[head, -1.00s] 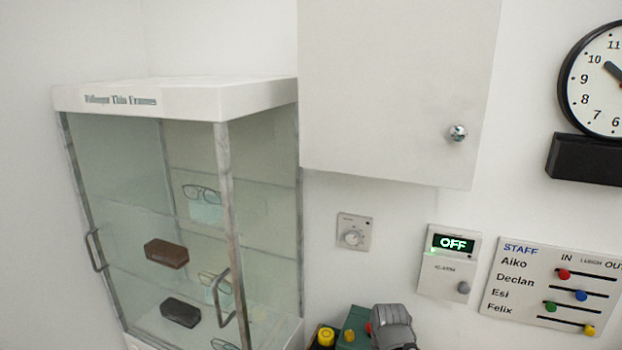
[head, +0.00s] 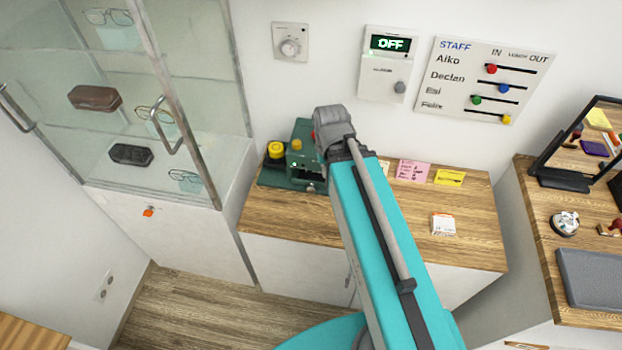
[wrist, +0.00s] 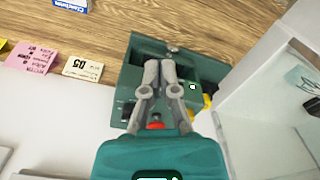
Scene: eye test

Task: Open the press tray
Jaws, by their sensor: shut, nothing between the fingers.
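The green press (head: 300,172) stands on the left part of the wooden counter in the head view. It has a dark opening in its front and a small silver knob low on the front. The wrist view shows the press (wrist: 205,68) from above, with the silver knob (wrist: 172,48) at its edge facing the counter's front. My gripper (wrist: 160,62) is shut and empty over the press, its fingertips just short of the knob in the picture. I cannot tell whether they touch anything. The tray is not clearly distinguishable. My arm hides part of the press in the head view.
A glass cabinet (head: 190,110) stands left of the press. Notes, one pink (head: 413,170) and one yellow (head: 449,177), and a small white box (head: 443,224) lie on the counter (head: 475,235). A yellow knob (head: 276,149) sits on the press's left side.

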